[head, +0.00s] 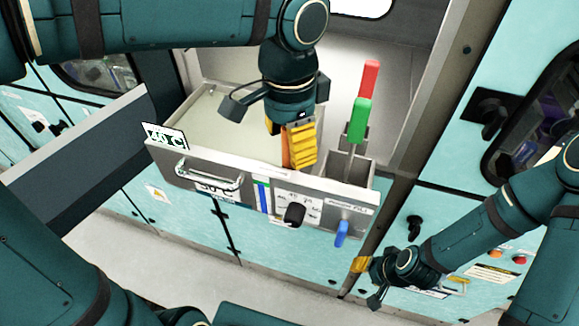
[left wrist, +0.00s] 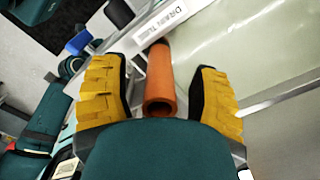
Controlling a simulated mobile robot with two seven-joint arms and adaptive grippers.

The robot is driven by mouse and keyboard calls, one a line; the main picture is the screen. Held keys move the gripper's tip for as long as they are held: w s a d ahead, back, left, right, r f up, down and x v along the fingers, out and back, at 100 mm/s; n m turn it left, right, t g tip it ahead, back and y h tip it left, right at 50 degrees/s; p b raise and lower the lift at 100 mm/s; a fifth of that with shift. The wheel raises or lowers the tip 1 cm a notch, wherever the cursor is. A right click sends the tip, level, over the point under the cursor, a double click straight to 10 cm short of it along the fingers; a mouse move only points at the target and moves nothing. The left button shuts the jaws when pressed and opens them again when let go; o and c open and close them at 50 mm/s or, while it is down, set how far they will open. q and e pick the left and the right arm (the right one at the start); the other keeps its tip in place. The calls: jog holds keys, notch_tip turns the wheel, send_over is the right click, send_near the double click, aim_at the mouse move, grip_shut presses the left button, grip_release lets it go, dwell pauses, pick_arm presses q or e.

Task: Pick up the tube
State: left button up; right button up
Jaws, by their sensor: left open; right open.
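The orange tube (left wrist: 159,85) shows in the left wrist view, its hollow end facing the camera. It lies between the two yellow fingers of my open left gripper (left wrist: 157,72), with gaps on both sides. In the head view my left gripper (head: 299,145) points down into the drawer-like tray (head: 225,115), near its front wall. A narrow orange strip of the tube (head: 285,150) shows beside the fingers; the rest is hidden there. My right gripper (head: 362,268) is low at the right, in front of the cabinet and away from the tube.
Red (head: 370,78) and green (head: 358,118) handles stand upright in small compartments right of my left gripper. The front panel carries a metal handle (head: 208,177), a black knob (head: 294,213) and a blue lever (head: 341,233). A "DRAIN TUBE" label (left wrist: 182,22) sits near the tube.

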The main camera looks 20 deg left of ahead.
pick_arm(q)
grip_shut()
jog(key=shift+r, duration=0.1)
